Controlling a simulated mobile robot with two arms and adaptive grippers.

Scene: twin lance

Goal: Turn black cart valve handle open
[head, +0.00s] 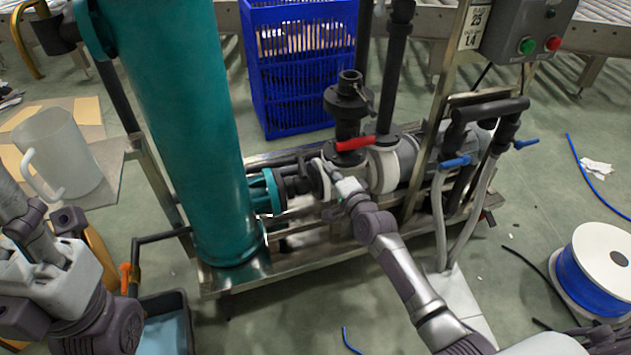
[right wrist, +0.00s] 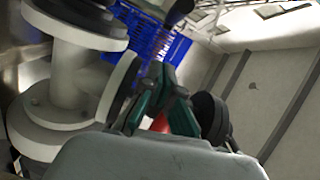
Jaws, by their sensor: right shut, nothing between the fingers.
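The cart carries a tall teal cylinder (head: 175,120) and a black upright valve body (head: 349,103) with a short black lever (head: 369,98) at its right. A red lever (head: 355,143) sits below it, over a white flanged pipe (head: 384,170). My right gripper (head: 325,168) is at the pipework just left of this pipe, below the red lever. In the right wrist view its dark fingers (right wrist: 160,92) are shut and empty beside pale flanges (right wrist: 118,88). Contact is unclear. My left arm shows at the left edge; its fingers cannot be made out.
A blue crate (head: 300,70) stands behind the cart. Blue levers (head: 456,162) and grey hoses (head: 440,220) are to the right. A cable spool (head: 597,262) stands on the floor at right. A clear jug (head: 65,150) is at left.

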